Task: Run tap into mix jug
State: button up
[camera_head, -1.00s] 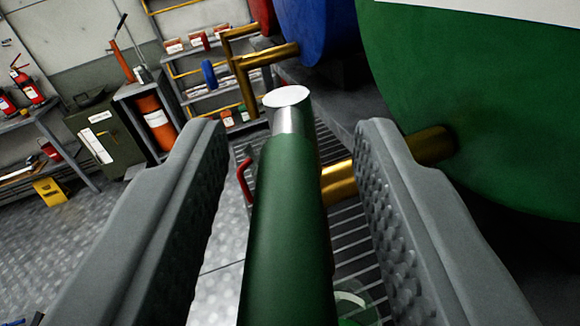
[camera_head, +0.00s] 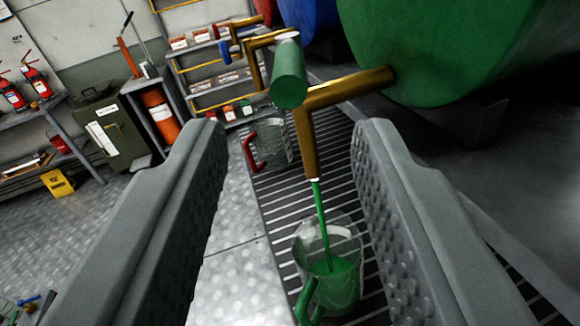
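The brass tap (camera_head: 310,135) comes out of the green tank (camera_head: 430,45). Its green handle (camera_head: 288,85) stands beyond my fingertips, its silver end at the top. A thin green stream (camera_head: 321,225) runs from the spout into a clear jug (camera_head: 335,245) with a green handle. The jug stands on the slatted grate below the spout, with green liquid in its lower part. My gripper (camera_head: 290,130) is open, with a wide gap between its fingers, and holds nothing.
A clear jug with a red handle (camera_head: 268,146) stands farther back on the grate (camera_head: 275,195). Other brass taps and a blue tank (camera_head: 308,20) are behind it. Shelves (camera_head: 215,75) line the back. Metal floor at the left is mostly clear.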

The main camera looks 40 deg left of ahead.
jog(key=v, duration=0.6)
jog(key=shift+s, duration=0.2)
jog(key=shift+d, duration=0.1)
jog(key=shift+c, duration=0.5)
